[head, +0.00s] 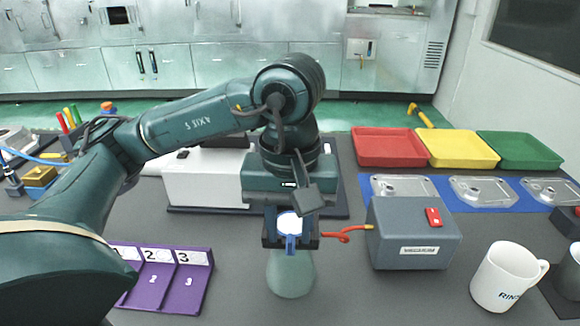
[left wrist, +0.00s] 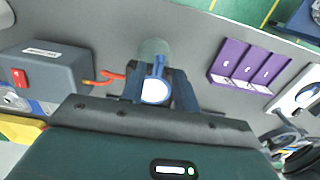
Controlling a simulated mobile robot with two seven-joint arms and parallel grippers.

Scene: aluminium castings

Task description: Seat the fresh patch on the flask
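The flask (head: 290,275) is a pale green cone standing on the grey table at the centre of the head view; it also shows in the left wrist view (left wrist: 152,47). My left gripper (head: 290,229) is directly over its top. Between its fingers is the fresh patch (head: 290,222), a white disc with blue parts around it, also seen in the left wrist view (left wrist: 155,91). The fingers appear closed on its sides. The flask's mouth is hidden, so I cannot tell whether the patch touches it. My right gripper is not in view.
A grey vacuum box (head: 412,234) with a red hose (head: 345,233) stands right of the flask. A purple numbered rack (head: 165,278) is on the left. A white mug (head: 500,277) is at the front right. Red, yellow and green trays and metal castings (head: 482,189) lie behind.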

